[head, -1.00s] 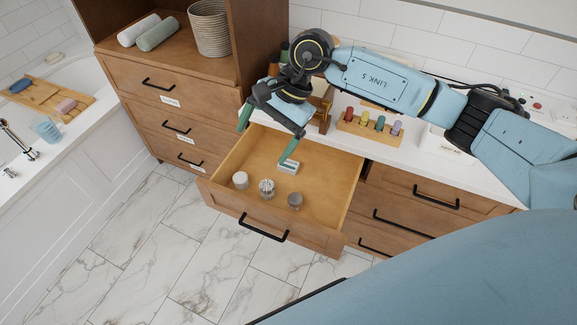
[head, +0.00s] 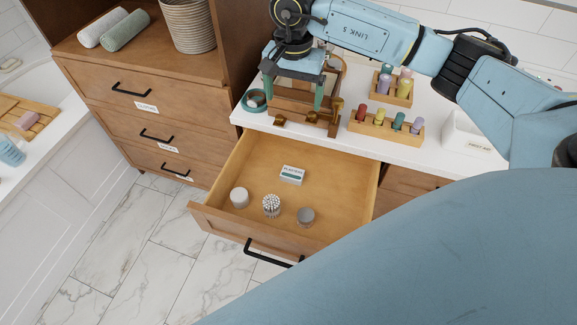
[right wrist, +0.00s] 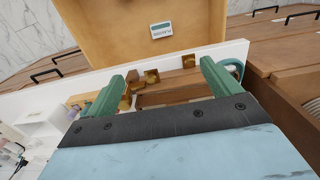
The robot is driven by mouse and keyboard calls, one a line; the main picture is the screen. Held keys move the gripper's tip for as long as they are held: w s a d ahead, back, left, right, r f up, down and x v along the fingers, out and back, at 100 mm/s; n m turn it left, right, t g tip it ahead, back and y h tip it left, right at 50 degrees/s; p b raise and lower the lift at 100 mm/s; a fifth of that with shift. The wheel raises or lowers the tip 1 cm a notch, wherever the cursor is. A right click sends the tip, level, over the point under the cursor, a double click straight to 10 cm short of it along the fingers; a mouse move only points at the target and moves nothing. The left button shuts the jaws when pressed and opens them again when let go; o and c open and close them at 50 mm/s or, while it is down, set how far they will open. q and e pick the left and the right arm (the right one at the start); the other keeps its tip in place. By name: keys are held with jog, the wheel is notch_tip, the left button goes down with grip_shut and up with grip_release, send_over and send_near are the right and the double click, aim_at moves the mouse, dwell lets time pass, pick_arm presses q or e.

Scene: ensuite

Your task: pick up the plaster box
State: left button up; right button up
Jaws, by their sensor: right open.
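The plaster box (head: 292,175) is a small white box with a teal label, lying on the floor of the open drawer (head: 335,185) toward its back. It also shows in the right wrist view (right wrist: 161,30), beyond the fingers. My right gripper (head: 292,98) is open and empty, with green fingers pointing down over the counter, behind the drawer. It is apart from the box. In the right wrist view its two fingers (right wrist: 165,75) are spread wide. My left gripper is not in view.
In the drawer's front part stand a white jar (head: 239,197), a cotton-swab jar (head: 271,206) and a grey-lidded jar (head: 306,217). A wooden stand (head: 318,122) is beneath my right gripper. Racks of coloured bottles (head: 385,128) and a first aid box (head: 466,137) stand to the right.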

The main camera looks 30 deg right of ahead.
jog(key=b, duration=1.4)
send_over(291, 175)
notch_tip(291, 175, down, 15)
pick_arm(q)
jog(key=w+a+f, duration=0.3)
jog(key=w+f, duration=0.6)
pick_arm(e)
notch_tip(291, 175, down, 11)
jog(key=b, duration=0.2)
jog(key=shift+r+b, duration=0.2)
jog(key=shift+b, duration=0.15)
jog(key=shift+f, duration=0.5)
jog(key=shift+f+b, duration=0.65)
jog(key=shift+f, duration=1.75)
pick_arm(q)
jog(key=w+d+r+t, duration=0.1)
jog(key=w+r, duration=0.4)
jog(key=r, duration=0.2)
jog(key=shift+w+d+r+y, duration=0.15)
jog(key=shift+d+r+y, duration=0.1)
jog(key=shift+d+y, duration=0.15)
pick_arm(e)
jog(key=shift+c, duration=0.3)
jog(key=c, duration=1)
